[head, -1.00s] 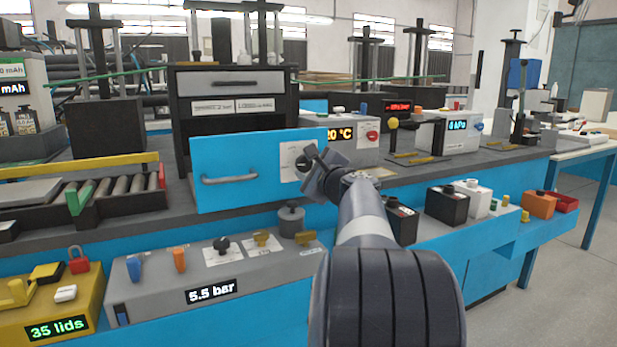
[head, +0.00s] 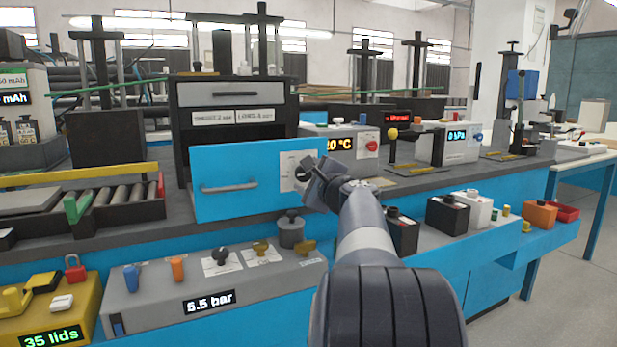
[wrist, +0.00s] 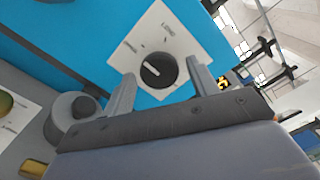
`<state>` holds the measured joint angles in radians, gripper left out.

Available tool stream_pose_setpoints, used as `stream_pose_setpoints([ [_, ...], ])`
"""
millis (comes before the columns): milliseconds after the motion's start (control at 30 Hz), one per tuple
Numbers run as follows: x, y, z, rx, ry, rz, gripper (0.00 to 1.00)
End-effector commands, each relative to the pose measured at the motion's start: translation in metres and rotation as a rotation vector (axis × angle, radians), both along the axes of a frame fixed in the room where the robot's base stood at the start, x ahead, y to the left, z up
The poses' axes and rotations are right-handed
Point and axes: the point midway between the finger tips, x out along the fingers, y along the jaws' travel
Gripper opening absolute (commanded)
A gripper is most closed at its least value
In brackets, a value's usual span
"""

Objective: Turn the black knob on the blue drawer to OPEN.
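The blue drawer (head: 235,204) stands out from the dark cabinet, with a grey bar handle (head: 229,187) on its front. The black knob (wrist: 158,70) sits on a white label plate (wrist: 176,32) on the blue front. A white mark shows on the knob; the plate's lettering is too small to read surely. My gripper (wrist: 159,68) is open, with one finger on each side of the knob in the wrist view. I see a gap beside the knob and cannot tell any contact. In the head view my gripper (head: 318,184) covers the right part of the plate.
A grey box (head: 215,285) with a 5.5 bar display and several small knobs lies below the drawer. A grey round knob (head: 291,231) stands near the drawer's lower right. The 20 °C box (head: 345,148) is behind my arm.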

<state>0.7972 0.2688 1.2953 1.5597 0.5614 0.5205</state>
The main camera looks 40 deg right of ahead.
Motion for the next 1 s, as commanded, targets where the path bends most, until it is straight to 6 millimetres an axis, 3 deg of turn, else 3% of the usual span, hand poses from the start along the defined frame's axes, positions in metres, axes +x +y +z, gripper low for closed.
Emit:
stream_pose_setpoints([
  [367, -0.005, 0.001, 0.000, 0.001, 0.000, 0.000, 0.61],
  [800, -0.080, 0.018, 0.001, 0.000, 0.000, -0.004, 0.61],
  [1000, -0.101, 0.024, 0.001, 0.001, -0.001, -0.001, 0.61],
])
